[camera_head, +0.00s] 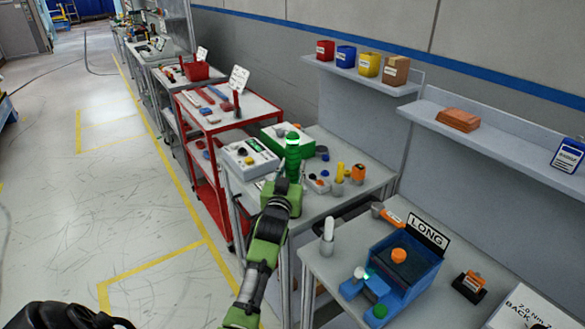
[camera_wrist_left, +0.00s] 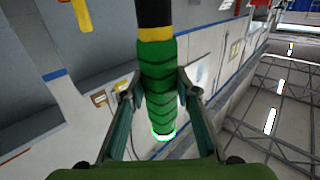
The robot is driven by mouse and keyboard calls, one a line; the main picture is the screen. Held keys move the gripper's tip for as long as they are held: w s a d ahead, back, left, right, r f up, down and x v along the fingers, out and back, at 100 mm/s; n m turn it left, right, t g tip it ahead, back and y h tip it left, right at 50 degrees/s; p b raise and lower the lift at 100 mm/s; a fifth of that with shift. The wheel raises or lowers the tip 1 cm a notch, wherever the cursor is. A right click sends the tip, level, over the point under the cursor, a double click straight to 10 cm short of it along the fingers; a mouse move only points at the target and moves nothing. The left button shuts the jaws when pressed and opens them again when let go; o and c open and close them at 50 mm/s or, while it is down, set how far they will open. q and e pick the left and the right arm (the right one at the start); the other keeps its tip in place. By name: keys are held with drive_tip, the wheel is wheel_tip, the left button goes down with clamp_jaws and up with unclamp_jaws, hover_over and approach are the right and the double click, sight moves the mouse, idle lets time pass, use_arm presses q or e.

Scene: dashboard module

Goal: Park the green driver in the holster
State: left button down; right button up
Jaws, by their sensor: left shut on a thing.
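The green driver (camera_head: 292,152) is upright in my left gripper (camera_head: 283,184), above the grey bench in the middle of the head view. In the left wrist view the driver's ribbed green grip (camera_wrist_left: 160,85) is between the two fingers, which are shut on it. A yellow band and a black section show above the grip, and a green light glows at its lower end. I cannot tell for sure which item is the holster; several small holders stand right of the driver, including one with a yellow tool (camera_head: 340,172). My right gripper is not in view.
A white device (camera_head: 249,158) and a green box (camera_head: 300,140) stand close to the driver. An orange item (camera_head: 358,173) stands to the right. The nearer bench holds a blue fixture (camera_head: 408,268), a LONG sign (camera_head: 427,231) and a white cylinder (camera_head: 327,237). Open floor lies left.

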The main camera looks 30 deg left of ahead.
use_arm(q)
drive_tip(key=shift+f+b, duration=0.35)
drive_tip(key=shift+f, duration=0.1)
idle(0.3)
drive_tip(key=c, duration=1.5)
unclamp_jaws()
drive_tip(key=shift+f, duration=0.2)
drive_tip(key=v, duration=1.2)
